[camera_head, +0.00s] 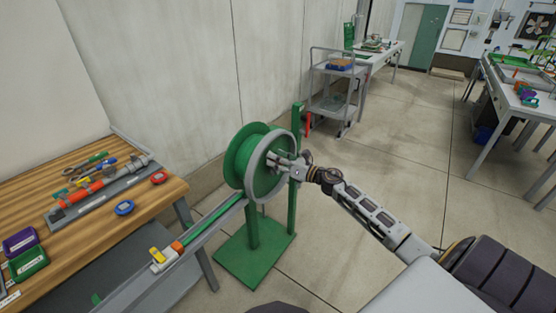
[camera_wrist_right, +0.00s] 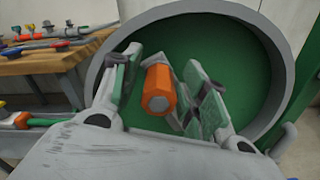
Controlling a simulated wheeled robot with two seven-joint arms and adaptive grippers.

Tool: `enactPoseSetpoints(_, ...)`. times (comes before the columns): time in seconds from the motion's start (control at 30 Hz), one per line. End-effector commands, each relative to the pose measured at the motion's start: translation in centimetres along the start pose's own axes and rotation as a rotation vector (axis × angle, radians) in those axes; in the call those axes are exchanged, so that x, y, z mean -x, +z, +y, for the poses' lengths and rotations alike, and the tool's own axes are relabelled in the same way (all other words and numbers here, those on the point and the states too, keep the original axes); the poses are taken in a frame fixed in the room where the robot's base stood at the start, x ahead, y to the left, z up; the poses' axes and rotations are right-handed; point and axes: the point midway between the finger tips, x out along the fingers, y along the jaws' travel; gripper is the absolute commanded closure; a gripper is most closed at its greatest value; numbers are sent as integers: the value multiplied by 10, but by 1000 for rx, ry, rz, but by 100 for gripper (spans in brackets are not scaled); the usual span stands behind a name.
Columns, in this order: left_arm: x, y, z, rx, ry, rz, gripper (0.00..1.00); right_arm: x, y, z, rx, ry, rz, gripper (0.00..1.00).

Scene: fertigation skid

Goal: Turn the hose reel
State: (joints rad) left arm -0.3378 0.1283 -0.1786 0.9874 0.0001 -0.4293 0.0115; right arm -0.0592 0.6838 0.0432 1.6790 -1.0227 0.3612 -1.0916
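The hose reel (camera_head: 240,158) is a green drum with a grey rim, standing upright on a green post and base plate. In the right wrist view its grey rim and green face (camera_wrist_right: 225,50) fill the middle and right. An orange crank handle (camera_wrist_right: 159,90) sticks out from the face towards the camera. My right gripper (camera_head: 274,158) is at the reel's face; in the wrist view its fingers (camera_wrist_right: 163,88) are spread on either side of the orange handle, with a gap visible on the left. The gripper hides the handle in the head view. My left gripper is not in view.
A wooden workbench (camera_head: 95,222) with tools and small bins stands at the left. A grey rail (camera_head: 205,226) runs from the front left towards the reel. A grey cart (camera_head: 335,100) stands behind, with tables at the right. The floor right of the reel is clear.

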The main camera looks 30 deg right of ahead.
Motion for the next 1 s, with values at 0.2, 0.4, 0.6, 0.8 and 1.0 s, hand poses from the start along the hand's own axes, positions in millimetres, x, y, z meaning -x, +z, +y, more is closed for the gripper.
enactPoseSetpoints(0.2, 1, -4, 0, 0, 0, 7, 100, 0, 0, 0, 0, 0, 0, 89)
enactPoseSetpoints(0.4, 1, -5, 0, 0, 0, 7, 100, 0, 0, 0, 0, 0, 0, 100)
enactPoseSetpoints(0.6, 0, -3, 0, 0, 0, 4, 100, 0, 0, 0, 2, 0, 0, 100)
enactPoseSetpoints(0.8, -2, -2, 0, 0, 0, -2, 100, 0, -2, 1, 17, 0, 0, 100)
enactPoseSetpoints(1.0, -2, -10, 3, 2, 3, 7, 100, 0, -5, 3, 50, -1, 1, 100)
